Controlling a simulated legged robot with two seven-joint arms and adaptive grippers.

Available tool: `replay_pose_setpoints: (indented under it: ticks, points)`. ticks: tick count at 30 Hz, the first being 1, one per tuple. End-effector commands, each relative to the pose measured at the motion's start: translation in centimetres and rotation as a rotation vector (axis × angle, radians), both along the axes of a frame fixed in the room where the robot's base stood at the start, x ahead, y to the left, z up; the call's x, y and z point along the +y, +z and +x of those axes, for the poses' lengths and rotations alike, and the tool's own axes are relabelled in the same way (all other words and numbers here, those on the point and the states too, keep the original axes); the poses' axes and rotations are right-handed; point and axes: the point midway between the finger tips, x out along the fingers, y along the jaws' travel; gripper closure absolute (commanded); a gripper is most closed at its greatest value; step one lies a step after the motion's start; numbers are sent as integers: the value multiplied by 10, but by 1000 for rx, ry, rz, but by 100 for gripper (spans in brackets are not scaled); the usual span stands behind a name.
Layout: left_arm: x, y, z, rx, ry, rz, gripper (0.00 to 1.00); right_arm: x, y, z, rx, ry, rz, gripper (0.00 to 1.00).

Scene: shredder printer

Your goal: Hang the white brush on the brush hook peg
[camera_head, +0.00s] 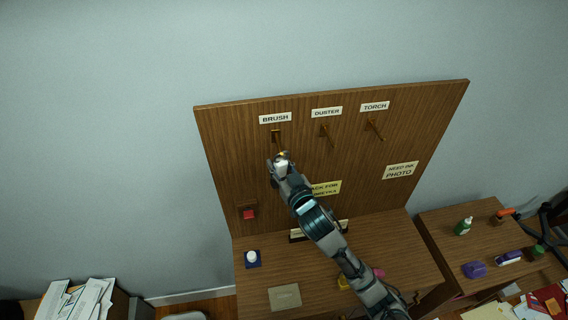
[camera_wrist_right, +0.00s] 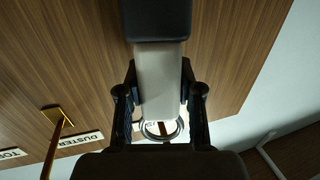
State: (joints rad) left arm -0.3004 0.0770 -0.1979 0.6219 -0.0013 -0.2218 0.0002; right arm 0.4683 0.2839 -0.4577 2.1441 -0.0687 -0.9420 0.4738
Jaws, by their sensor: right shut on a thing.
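The white brush (camera_wrist_right: 158,85) is held in my right gripper (camera_head: 280,164). In the right wrist view its pale handle lies between the two dark fingers, with a dark block (camera_wrist_right: 158,18) at one end and a metal ring (camera_wrist_right: 162,130) at the other. In the head view only a small pale part of it shows at the gripper tip. The brush hook peg (camera_head: 276,135) sticks out under the BRUSH label (camera_head: 275,118), a little above the gripper in the picture. I cannot tell whether the ring touches the peg. My left gripper is out of view.
The wooden board (camera_head: 230,150) also carries the DUSTER peg (camera_head: 326,132) and TORCH peg (camera_head: 375,128) to the right; the DUSTER peg shows in the wrist view (camera_wrist_right: 58,128). A red button (camera_head: 249,214) sits lower left. The desk (camera_head: 255,285) below holds small items.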

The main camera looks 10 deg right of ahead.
Motion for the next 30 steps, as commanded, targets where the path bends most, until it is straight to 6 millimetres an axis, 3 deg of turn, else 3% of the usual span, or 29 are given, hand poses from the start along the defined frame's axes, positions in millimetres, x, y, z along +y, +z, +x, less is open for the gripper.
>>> replay_pose_setpoints:
  ticks: [1,4,5,16,24,30]
  points:
    - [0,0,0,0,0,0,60,1,6,-1,-16,7,3,62]
    - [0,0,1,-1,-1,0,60,-1,7,-2,-16,5,5,37]
    - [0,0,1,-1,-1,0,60,-2,6,-2,-15,5,5,35]
    - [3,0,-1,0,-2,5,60,-10,2,-7,-8,2,8,35]
    - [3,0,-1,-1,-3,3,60,-15,3,-52,-10,3,5,35]
    - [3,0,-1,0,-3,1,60,-16,3,-71,-10,3,4,35]
